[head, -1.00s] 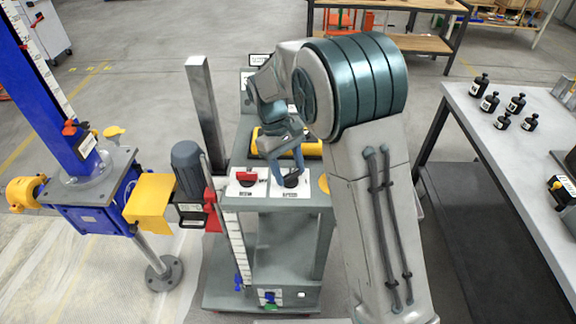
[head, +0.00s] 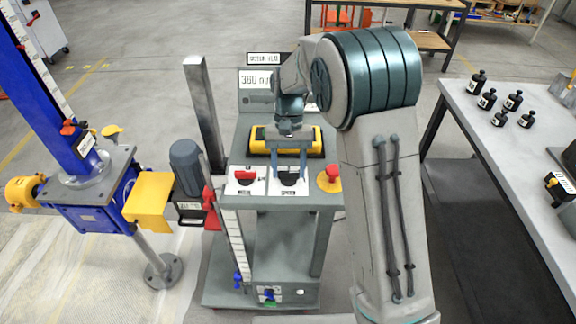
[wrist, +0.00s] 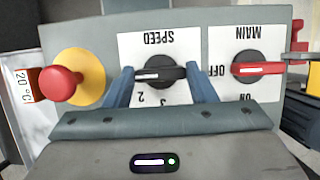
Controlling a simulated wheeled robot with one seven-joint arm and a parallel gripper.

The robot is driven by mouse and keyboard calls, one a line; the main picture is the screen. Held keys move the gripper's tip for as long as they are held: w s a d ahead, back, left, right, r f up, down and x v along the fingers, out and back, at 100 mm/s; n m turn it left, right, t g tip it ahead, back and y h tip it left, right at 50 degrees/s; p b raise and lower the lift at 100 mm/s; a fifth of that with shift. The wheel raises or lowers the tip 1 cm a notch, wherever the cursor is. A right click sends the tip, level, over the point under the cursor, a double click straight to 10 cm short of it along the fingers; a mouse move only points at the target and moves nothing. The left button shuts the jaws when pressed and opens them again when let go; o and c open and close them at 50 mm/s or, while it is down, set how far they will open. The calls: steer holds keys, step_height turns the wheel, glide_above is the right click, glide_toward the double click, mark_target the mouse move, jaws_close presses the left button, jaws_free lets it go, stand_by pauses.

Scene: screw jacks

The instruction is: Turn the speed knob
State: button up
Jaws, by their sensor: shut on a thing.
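The speed knob is a black dial with a bar handle on a white plate marked SPEED, and it shows in the wrist view (wrist: 160,74). My gripper (wrist: 160,82) has its blue fingers on both sides of this knob and is shut on it.
A red main switch (head: 246,175) sits left of the knob in the head view. A red mushroom button on yellow (head: 330,178) sits to the right. A black-and-yellow case (head: 262,142) lies behind. A display reading 360 (head: 255,78) stands at the back.

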stand_by(0.5)
steer(key=o, duration=1)
steer(key=b+v, duration=0.1)
steer(key=v, duration=1.3)
steer(key=shift+s+d, duration=0.1)
